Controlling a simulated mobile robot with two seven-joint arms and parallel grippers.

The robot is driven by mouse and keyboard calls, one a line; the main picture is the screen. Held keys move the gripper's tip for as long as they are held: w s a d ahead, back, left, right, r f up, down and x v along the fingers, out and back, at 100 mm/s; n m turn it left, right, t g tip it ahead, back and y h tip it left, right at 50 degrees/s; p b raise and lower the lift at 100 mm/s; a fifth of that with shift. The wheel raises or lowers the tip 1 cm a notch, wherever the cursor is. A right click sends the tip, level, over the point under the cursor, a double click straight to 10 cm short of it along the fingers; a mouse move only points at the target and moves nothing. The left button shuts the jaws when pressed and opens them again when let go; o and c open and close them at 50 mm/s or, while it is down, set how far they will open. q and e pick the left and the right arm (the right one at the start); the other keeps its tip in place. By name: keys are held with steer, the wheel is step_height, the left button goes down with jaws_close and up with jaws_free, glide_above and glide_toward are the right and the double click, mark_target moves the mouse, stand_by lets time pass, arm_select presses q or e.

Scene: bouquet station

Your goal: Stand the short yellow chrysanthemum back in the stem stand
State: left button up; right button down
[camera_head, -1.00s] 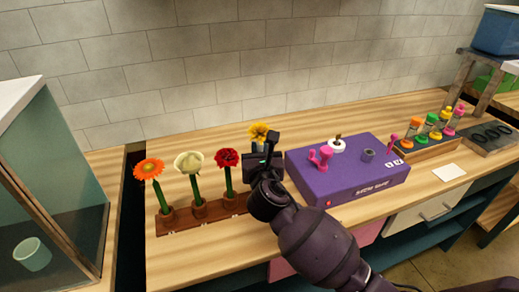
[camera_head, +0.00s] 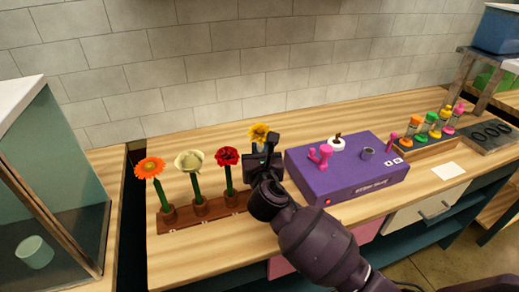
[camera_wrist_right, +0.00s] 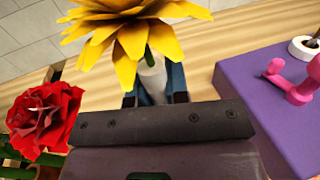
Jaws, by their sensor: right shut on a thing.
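The yellow chrysanthemum (camera_head: 259,132) is upright at the right end of the flower row. In the right wrist view the chrysanthemum (camera_wrist_right: 135,28) is close, its petals over the top of the picture. My right gripper (camera_head: 264,150) is shut on its stem just below the bloom; the fingers show in the wrist view (camera_wrist_right: 153,84). The brown wooden stem stand (camera_head: 180,223) lies below, holding the other flowers. My gripper and arm hide the lower stem and the stand's right end, so I cannot tell whether the stem is in a hole. My left gripper is not in view.
An orange flower (camera_head: 149,168), a cream flower (camera_head: 189,161) and a red flower (camera_head: 227,156) stand in the stand, the red one nearest my gripper. A purple box (camera_head: 345,180) with pink parts is close on the right. Bare wood lies behind the row.

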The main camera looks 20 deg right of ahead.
steer(key=shift+f, duration=0.5)
steer(key=shift+f, duration=0.15)
stand_by(0.4)
steer(key=shift+f, duration=0.2)
steer(key=shift+f, duration=0.15)
stand_by(0.4)
steer(key=shift+f, duration=0.3)
steer(key=shift+f, duration=0.1)
stand_by(0.5)
steer(key=shift+f, duration=0.35)
